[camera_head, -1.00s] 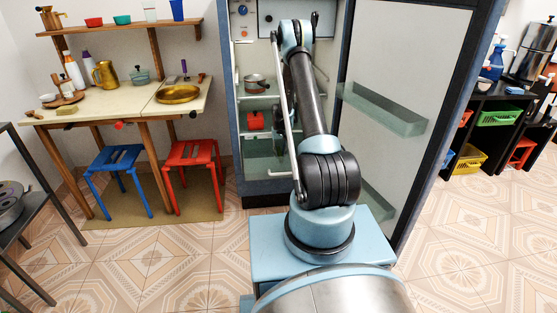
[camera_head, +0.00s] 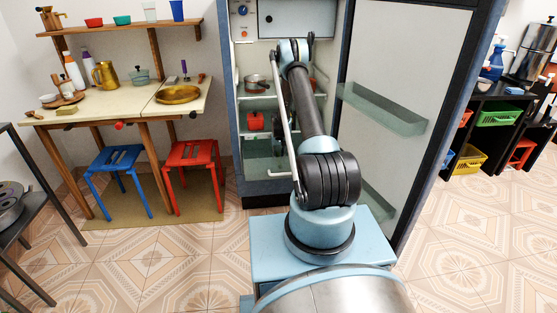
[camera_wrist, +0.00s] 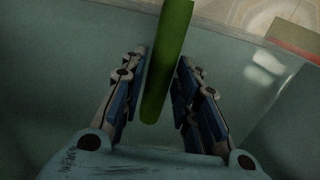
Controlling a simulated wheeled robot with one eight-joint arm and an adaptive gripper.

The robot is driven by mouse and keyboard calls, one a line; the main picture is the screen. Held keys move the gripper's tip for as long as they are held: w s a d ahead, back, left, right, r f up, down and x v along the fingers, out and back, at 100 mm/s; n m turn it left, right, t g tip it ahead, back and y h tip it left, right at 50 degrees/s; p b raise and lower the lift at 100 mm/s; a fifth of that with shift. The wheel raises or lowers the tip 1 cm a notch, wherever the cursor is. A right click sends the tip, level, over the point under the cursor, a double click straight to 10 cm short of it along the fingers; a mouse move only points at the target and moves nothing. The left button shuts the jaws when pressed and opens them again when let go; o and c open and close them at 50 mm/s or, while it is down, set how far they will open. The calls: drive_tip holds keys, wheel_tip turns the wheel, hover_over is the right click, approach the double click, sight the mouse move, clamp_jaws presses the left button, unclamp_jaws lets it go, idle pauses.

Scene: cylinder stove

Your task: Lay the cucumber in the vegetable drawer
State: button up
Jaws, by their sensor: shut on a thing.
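The cucumber (camera_wrist: 166,65) is a long, dark green bar, seen in the wrist view running from the top edge down between my fingers. My gripper (camera_wrist: 162,56) is shut on it, with one blue-padded finger on each side. In the head view my gripper and the cucumber are hidden behind my arm, which reaches into the open fridge (camera_head: 241,150). In the head view a pale glassy compartment shows at the fridge bottom (camera_head: 262,165); I cannot tell whether it is the vegetable drawer. A translucent teal surface (camera_wrist: 60,65) lies below my gripper in the wrist view.
The open fridge door (camera_head: 405,75) with its bins (camera_head: 385,108) stands close to the right of my arm. A metal pot (camera_head: 255,84) and a red pot (camera_head: 255,121) sit on the fridge shelves. A red stool (camera_head: 192,156) stands left of the fridge.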

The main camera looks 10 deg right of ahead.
drive_tip(key=shift+f, duration=0.6)
drive_tip(key=o, duration=1.1)
drive_tip(key=shift+o, duration=0.2)
